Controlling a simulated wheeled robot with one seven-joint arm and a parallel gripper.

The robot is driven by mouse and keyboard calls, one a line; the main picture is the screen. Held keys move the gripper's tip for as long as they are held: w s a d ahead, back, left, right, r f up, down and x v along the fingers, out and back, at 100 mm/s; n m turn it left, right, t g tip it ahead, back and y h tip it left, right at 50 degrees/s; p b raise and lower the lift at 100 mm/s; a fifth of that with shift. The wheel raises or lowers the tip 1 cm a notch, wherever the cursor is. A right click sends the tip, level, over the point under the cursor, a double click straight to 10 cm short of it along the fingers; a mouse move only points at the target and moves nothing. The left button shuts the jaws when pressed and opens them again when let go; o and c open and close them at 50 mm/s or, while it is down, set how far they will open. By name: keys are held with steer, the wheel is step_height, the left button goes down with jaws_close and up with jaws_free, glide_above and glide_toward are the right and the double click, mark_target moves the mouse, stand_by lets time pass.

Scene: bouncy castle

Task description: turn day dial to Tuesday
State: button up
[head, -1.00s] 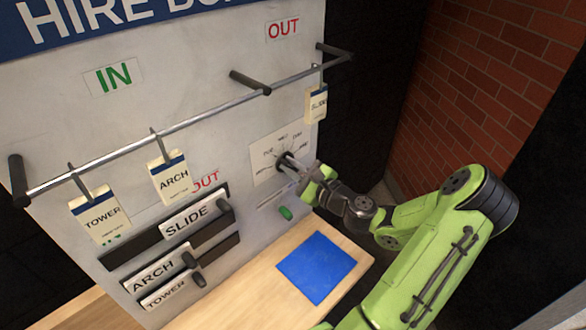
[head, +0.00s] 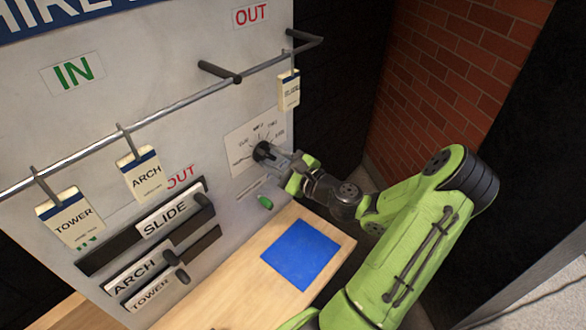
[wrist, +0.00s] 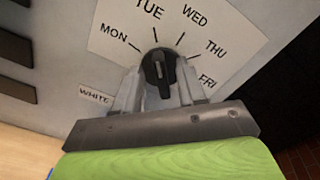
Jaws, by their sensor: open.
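The day dial is a black knob (wrist: 158,72) on a white card (wrist: 105,50) marked MON, TUE, WED, THU and FRI in an arc. The knob (head: 263,152) also shows on the board in the head view. My gripper (wrist: 159,88) is open, with one finger on each side of the knob. I cannot tell whether the fingers touch it. In the wrist view the knob stands nearly upright in the picture; which day it points to is not clear. In the head view my gripper (head: 281,158) reaches the dial from the right and partly hides it.
A rail (head: 165,108) with hooks and hanging TOWER, ARCH and SLIDE tags crosses the board. SLIDE, ARCH and TOWER plates sit in slots lower left. A green knob (head: 265,202) is below the dial. A blue mat (head: 301,254) lies on the wooden counter (head: 225,295).

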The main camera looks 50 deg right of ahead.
steer(key=s, duration=1.4)
steer(key=shift+d+b, duration=0.15)
steer(key=shift+b, duration=0.15)
